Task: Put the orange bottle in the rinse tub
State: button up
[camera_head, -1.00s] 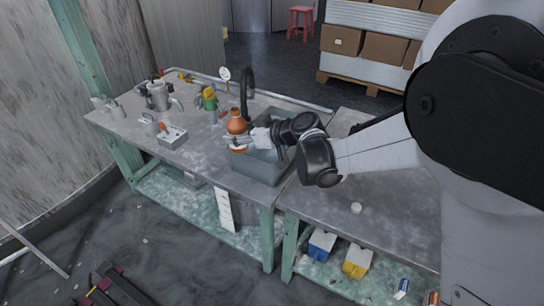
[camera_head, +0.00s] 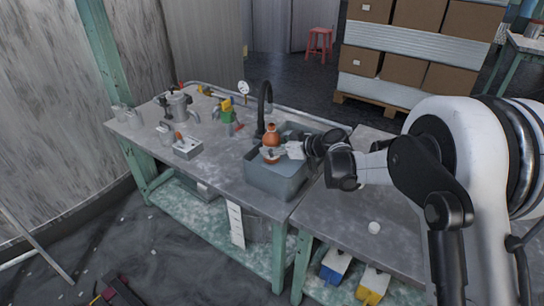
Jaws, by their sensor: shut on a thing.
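The orange bottle (camera_head: 272,134) is upright, with a round body and a narrow neck. My gripper (camera_head: 271,152) is shut on its body, coming from the right.
A black curved faucet (camera_head: 262,105) stands just behind the bottle. A small white round thing (camera_head: 374,228) lies on the right bench, otherwise largely bare.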

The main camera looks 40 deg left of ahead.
aim_at(278, 158)
notch_tip(278, 158, down, 4)
jog(key=shift+r+b, duration=0.2)
jog(key=shift+b, duration=0.35)
jog(key=shift+s+d+f+b, duration=0.1)
jog(key=shift+s+f+b, duration=0.05)
jog(key=shift+f+b, duration=0.35)
jog(key=o, duration=1.3)
jog(key=shift+f, duration=0.1)
jog(key=shift+c, duration=0.2)
jog(key=shift+r+p, duration=0.4)
jog(key=shift+p, duration=0.05)
jog(key=p+v, duration=0.3)
jog(key=v, duration=0.9)
jog(key=shift+r, duration=0.25)
